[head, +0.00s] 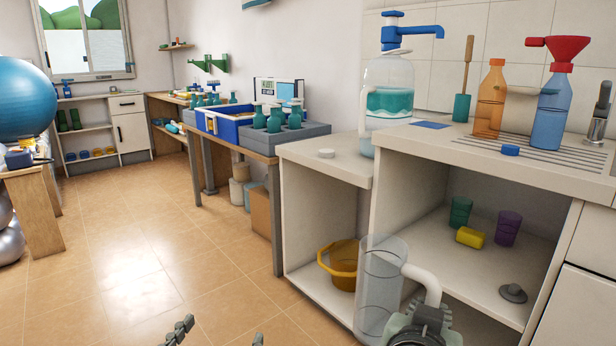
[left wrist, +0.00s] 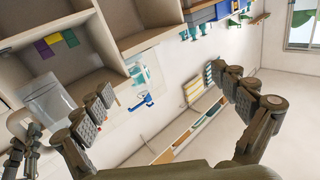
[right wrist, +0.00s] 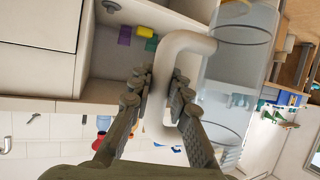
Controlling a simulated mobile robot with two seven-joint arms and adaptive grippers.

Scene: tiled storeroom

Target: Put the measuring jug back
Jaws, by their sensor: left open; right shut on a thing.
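The measuring jug (head: 380,280) is a clear cylinder with a thick white handle, held in front of the open shelves at the lower middle of the head view. My right gripper (head: 420,325) is shut on its handle, and the right wrist view shows the handle (right wrist: 185,45) between the fingers. The clear jug (left wrist: 48,100) is at the left of the left wrist view. My left gripper (head: 220,336) is open and empty, with only its fingertips showing at the bottom edge.
Behind the jug, the cabinet holds an orange basin (head: 338,264), a green cup (head: 460,212), a purple cup (head: 507,228) and a yellow cup (head: 470,237). The counter above carries a water dispenser (head: 389,85), bottles and a blue square (head: 430,125). The lower counter is mostly clear.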

